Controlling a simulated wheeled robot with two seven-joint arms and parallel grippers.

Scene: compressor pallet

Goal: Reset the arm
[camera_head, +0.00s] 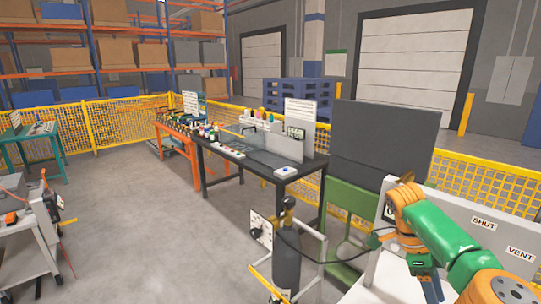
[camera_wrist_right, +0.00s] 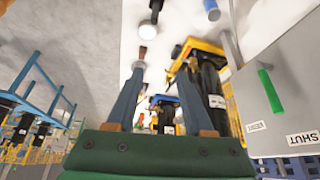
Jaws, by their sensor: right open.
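My right arm, orange and green, comes in from the right in the head view. Its gripper (camera_head: 428,285) points downward in front of a pale panel (camera_head: 455,208) marked SHUT and VENT. In the right wrist view the two blue-grey fingers of the gripper (camera_wrist_right: 160,85) stand apart, with nothing held between them. The panel (camera_wrist_right: 260,105) also shows there at the right, with a green bar on it. My left gripper is not in view.
A dark gas cylinder (camera_head: 286,262) with a hose stands left of my right arm. Behind it are a green stand (camera_head: 350,212) and a black workbench (camera_head: 288,172). A grey cart (camera_head: 38,252) is at the left. The floor between (camera_head: 165,240) is clear.

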